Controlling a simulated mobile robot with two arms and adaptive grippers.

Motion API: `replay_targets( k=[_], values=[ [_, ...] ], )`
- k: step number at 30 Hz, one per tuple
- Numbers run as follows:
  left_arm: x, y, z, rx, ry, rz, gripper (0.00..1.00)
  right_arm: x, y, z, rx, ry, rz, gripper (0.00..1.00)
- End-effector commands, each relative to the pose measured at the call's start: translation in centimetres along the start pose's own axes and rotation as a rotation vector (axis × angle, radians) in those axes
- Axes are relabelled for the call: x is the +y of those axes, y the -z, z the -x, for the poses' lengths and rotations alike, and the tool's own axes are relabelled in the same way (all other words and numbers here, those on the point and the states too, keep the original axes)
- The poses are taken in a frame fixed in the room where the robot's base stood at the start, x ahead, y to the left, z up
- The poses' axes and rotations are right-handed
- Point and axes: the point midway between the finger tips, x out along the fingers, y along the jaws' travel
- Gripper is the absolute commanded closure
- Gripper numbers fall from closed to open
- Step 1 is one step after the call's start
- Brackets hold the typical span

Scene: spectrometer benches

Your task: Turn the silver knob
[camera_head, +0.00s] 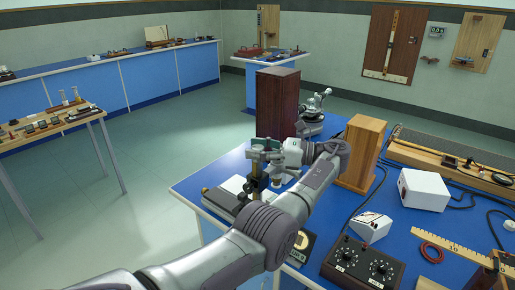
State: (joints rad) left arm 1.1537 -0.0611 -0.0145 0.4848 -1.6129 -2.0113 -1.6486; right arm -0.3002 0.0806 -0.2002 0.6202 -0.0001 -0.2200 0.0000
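My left arm reaches in from the lower left and bends back at the wrist over the blue bench (215,168). My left gripper (276,157) is at a small upright instrument (254,182) with a dark and brass column and a green top. The fingers overlap the instrument, so I cannot tell whether they touch it or how far they are open. I cannot make out a silver knob; it may be hidden by the gripper or too small. A silver-grey instrument (313,105) stands farther back on the bench. My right gripper is out of view.
A dark wooden box (277,103) and a light wooden block (361,152) stand behind the gripper. A white box (423,189), a white meter (370,226) and a black dial box (361,265) lie to the right. Cables cross the bench. Open floor lies to the left.

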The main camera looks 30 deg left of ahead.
Motion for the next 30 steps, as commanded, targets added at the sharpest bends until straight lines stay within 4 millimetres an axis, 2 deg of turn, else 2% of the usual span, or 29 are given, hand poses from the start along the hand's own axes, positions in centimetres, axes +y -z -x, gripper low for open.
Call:
replay_targets(
  k=[11,14,24,30],
  values=[
    [-0.1,-0.6,0.0,-0.001,0.001,0.005,0.38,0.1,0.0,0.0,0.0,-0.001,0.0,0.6],
    [-0.1,-1.9,0.0,-0.001,0.001,0.008,0.38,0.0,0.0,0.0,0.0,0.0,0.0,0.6],
    [0.0,-8.2,0.0,0.0,0.001,0.005,0.38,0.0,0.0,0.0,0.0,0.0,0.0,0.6],
    [0.0,-9.9,0.0,-0.001,0.0,0.002,0.38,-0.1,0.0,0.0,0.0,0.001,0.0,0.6]
  ],
)
